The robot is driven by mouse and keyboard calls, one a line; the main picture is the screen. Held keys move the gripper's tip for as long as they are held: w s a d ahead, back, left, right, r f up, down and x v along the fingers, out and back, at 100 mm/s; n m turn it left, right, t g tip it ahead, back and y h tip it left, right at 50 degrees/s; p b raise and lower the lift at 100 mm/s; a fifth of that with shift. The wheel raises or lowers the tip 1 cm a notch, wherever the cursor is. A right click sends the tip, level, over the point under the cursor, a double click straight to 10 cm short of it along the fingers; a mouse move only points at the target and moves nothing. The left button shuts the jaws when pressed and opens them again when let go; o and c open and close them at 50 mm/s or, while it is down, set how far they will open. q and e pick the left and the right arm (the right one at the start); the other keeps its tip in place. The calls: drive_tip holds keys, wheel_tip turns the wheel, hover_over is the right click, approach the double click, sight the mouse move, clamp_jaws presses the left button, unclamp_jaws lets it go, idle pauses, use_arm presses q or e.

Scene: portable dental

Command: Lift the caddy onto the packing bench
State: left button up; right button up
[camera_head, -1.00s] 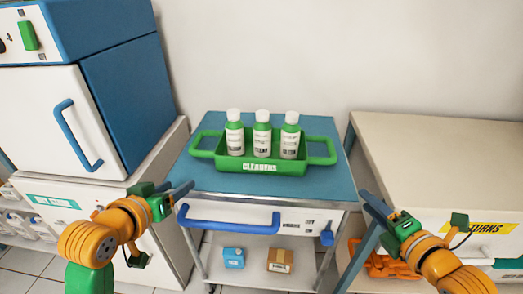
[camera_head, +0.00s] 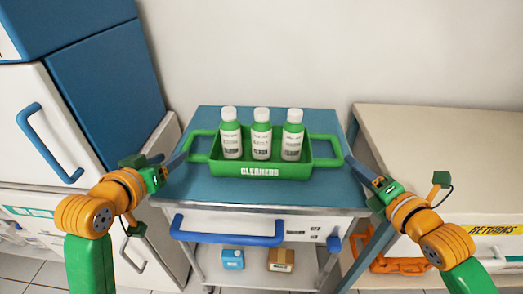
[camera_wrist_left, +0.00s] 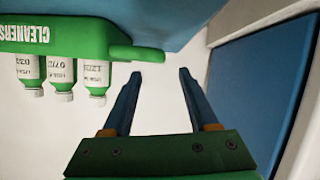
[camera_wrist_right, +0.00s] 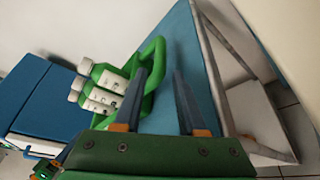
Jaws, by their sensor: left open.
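The green caddy (camera_head: 262,171) labelled CLEANERS stands on the blue-topped cart (camera_head: 285,196) and holds three white-capped bottles (camera_head: 261,141). It has a loop handle at each end. My left gripper (camera_head: 182,158) is open beside the left handle (camera_head: 196,146); the left wrist view shows that handle (camera_wrist_left: 137,53) just beyond the parted fingertips (camera_wrist_left: 160,74). My right gripper (camera_head: 356,163) is beside the right handle (camera_head: 332,149). In the right wrist view its fingers (camera_wrist_right: 161,74) are apart, one overlapping the handle (camera_wrist_right: 156,50); I cannot tell whether they touch.
A cream-topped bench (camera_head: 440,137) with a RETURNS label stands at the right, its top clear. A blue and white cabinet (camera_head: 105,85) stands at the left. The cart has a blue front handle (camera_head: 228,240) and a lower shelf with a blue jug (camera_head: 232,259) and a carton (camera_head: 281,260).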

sight(188, 147)
use_arm(q)
drive_tip(key=x, duration=1)
use_arm(e)
drive_tip(key=x, duration=1)
use_arm(q)
drive_tip(key=c, duration=0.7)
use_arm(e)
clamp_jaws()
use_arm(q)
clamp_jaws()
drive_tip(key=shift+s, duration=0.1)
drive_tip(key=shift+f, duration=0.15)
use_arm(e)
drive_tip(key=shift+s, duration=0.1)
